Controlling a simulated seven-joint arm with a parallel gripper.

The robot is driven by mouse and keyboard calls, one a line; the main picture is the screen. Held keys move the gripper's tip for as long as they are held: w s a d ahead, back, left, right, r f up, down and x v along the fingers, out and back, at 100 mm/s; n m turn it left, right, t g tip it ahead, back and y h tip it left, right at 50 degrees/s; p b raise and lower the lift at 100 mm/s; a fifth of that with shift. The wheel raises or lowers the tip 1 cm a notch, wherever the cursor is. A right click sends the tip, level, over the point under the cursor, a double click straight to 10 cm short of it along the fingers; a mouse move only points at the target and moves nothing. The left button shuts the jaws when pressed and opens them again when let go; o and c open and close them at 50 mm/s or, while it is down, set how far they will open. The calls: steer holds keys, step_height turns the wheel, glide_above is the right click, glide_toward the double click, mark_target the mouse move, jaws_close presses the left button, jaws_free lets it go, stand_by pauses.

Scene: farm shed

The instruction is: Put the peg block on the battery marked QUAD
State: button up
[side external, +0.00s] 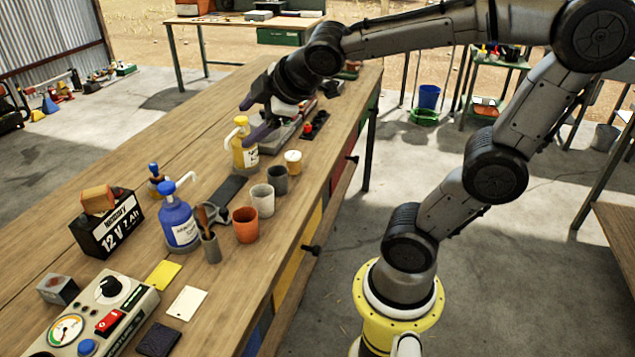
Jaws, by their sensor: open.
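A black battery (108,228) stands on the bench at the left, with a white label showing "12 V 7 Ah". The name above it is too small to read surely, and I cannot make out QUAD anywhere. I cannot tell for sure which thing is the peg block. My gripper (251,119) is open and seems empty, at the far part of the bench, above and behind the yellow pump bottle (244,148). It partly hides grey items behind it.
A blue pump bottle (179,222), a terracotta cup (246,225), a pale cup (262,200) and a dark cup (277,179) stand mid-bench. A control box (90,322) and a grey block (57,289) are near. Bare wood lies along the left.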

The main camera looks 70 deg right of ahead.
steer(key=s+a+f+m+g+y, duration=0.1)
steer(key=s+a+f+m, duration=0.2)
steer(key=s, duration=0.4)
steer(key=s+a+f+m+g+y, duration=0.1)
steer(key=s+a+f+m+g, duration=0.1)
steer(key=s, duration=0.5)
steer(key=a+f+m, duration=0.1)
steer(key=m, duration=0.1)
steer(key=shift+s+f+m+g+y, duration=0.25)
steer(key=shift+s+m+g+y, duration=0.05)
steer(key=shift+m+y, duration=0.1)
